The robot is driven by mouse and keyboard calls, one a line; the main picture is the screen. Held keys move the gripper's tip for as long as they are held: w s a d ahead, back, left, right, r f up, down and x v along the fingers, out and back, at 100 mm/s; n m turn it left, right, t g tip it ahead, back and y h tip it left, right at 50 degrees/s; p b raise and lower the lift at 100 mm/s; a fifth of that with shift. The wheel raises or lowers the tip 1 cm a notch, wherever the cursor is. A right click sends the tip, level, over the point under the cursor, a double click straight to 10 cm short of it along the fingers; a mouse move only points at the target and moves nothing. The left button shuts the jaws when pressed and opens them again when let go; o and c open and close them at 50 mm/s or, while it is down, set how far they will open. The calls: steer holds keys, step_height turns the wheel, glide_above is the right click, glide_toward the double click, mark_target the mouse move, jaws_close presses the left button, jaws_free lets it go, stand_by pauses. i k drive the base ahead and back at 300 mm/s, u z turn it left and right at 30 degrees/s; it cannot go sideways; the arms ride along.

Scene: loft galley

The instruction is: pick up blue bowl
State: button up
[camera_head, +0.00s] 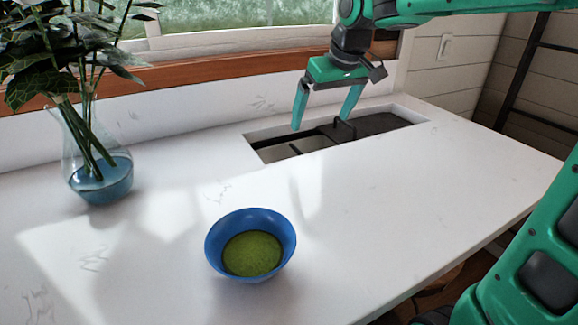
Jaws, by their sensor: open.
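The blue bowl (212,245) stands upright on the white counter, near the lower middle of the head view. A flat green surface shows inside its bottom. My gripper (322,124) is at the upper middle, above the recessed area of the counter. Its two green fingers point down, are spread apart and have nothing between them. It is behind and to the right of the bowl, well apart from it. Nothing covers the bowl.
A glass vase (98,176) with leafy stems and blue in its base stands at the left. A dark recess (290,147) is cut into the counter (400,205) at the back. The counter around the bowl is clear. Its front edge runs along the lower right.

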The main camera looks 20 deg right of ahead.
mark_target(248, 244)
steer(key=k, duration=1)
